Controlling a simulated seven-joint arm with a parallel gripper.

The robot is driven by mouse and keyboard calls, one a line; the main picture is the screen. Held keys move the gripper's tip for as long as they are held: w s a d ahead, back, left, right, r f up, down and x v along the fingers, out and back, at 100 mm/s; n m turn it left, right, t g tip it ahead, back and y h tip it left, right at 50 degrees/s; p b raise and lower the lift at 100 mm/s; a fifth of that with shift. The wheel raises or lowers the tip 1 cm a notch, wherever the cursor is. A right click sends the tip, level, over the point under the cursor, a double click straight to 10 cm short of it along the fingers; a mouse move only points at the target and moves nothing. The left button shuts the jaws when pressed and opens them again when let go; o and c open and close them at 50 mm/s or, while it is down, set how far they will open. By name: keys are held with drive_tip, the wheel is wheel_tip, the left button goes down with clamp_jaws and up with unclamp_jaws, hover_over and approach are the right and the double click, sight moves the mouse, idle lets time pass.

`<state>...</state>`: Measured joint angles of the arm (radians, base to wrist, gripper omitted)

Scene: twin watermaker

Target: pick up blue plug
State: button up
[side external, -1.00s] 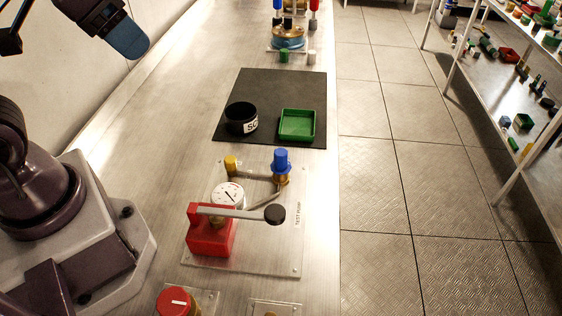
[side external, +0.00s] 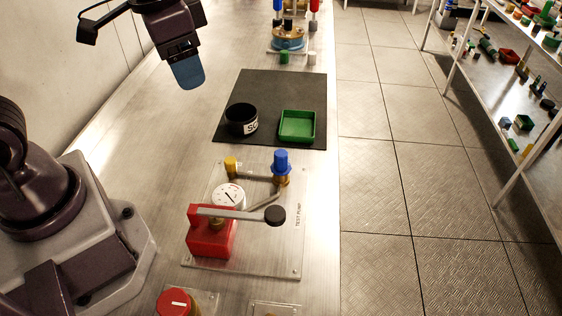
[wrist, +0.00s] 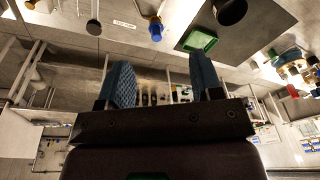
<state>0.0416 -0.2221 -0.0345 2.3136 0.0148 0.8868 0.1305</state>
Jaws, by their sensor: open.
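The blue plug (side external: 281,161) stands upright on a brass fitting at the back right corner of the clear test pump plate (side external: 262,262). In the wrist view the blue plug (wrist: 156,31) shows near the top, ahead of the fingers. My gripper (side external: 188,84) is high above the bench, to the left of and behind the plug, well apart from it. In the wrist view my gripper (wrist: 160,75) has its two blue fingers spread wide with nothing between them.
A yellow plug (side external: 231,164) and a gauge (side external: 229,195) sit on the plate. A red pump block (side external: 211,240) with a long lever is at the front. A dark mat (side external: 268,88) holds a black cup (side external: 241,119) and a green tray (side external: 297,139).

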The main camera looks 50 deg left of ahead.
sight(281, 153)
drive_tip(key=w+d+f+m+g, duration=0.1)
drive_tip(key=w+d+f+m, duration=0.1)
drive_tip(key=w+f+m, duration=0.5)
drive_tip(key=w+d+f+m+g, duration=0.1)
drive_tip(key=w+d+f+m, duration=0.2)
drive_tip(key=w+f+m, duration=0.35)
wheel_tip(281, 153, down, 11)
drive_tip(key=shift+w+r+m, duration=0.1)
drive_tip(key=shift+w+m, duration=0.05)
drive_tip(key=shift+m, duration=0.9)
drive_tip(key=shift+c, duration=0.4)
clamp_jaws()
